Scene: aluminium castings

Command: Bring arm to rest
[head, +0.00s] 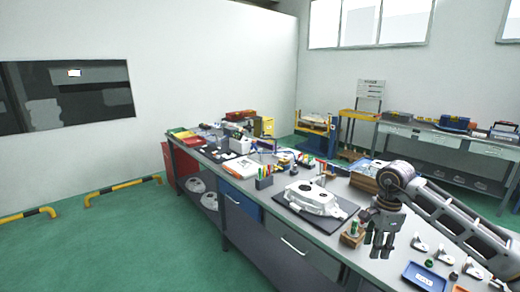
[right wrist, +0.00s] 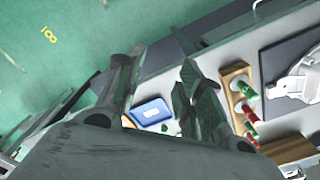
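My right arm (head: 455,215) reaches in from the right over the workbench (head: 300,232). My left arm and left gripper are not in view.
A grey casting (head: 312,198) lies on a dark mat left of the gripper. The wooden block (head: 352,236) holds red and green items; it also shows in the wrist view (right wrist: 236,78). A blue tray (head: 424,277) and small metal parts lie to the right.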

